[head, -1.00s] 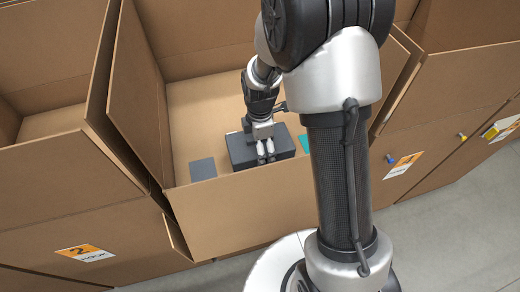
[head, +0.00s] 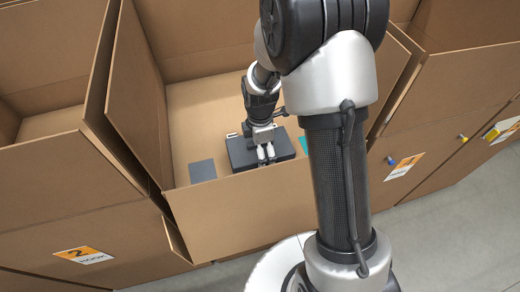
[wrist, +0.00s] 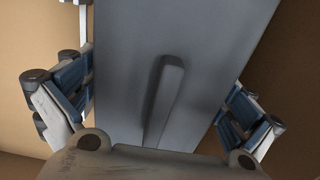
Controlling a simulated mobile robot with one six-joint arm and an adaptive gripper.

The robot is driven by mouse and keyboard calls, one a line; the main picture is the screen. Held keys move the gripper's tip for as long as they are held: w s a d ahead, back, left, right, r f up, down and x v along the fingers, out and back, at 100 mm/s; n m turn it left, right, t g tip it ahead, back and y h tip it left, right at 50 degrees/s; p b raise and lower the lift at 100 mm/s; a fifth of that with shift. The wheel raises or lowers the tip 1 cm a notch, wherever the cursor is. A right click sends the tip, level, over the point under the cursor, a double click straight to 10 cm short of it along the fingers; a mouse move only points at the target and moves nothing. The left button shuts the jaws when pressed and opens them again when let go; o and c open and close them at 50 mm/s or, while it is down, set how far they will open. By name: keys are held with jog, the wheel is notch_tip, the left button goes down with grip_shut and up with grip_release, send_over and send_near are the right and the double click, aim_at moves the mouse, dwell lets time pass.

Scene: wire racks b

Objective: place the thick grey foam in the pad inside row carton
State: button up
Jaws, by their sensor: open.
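A thick dark grey block (head: 239,152), which looks like the grey foam, lies in the open middle carton (head: 235,213) close to its front wall. In the wrist view the grey block (wrist: 130,75) fills the middle and has a raised ridge on its face. My gripper (head: 266,153) is above the block, pointing down at it. In the wrist view its fingers (wrist: 157,103) are spread, one at each side of the block, with brown cardboard beyond. I cannot tell whether they touch it. A flat dark grey square (head: 203,170) lies on the carton floor left of the block.
A teal piece (head: 304,145) shows right of the block, partly hidden by my arm. Open cartons with raised flaps stand left (head: 45,165) and right (head: 455,85). The carton's front wall and left flap (head: 140,105) stand close around the gripper.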

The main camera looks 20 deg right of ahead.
notch_tip(320, 180, up, 12)
jog(key=p, duration=0.4)
jog(key=s+r+m+t, duration=0.3)
jog(key=s+r+m, duration=0.9)
jog(key=r, duration=0.4)
jog(key=s+r+m+t, duration=0.1)
jog(key=s+m, duration=0.5)
jog(key=s, duration=0.3)
jog(key=shift+s+r+t, duration=0.25)
jog(key=shift+r+t, duration=0.05)
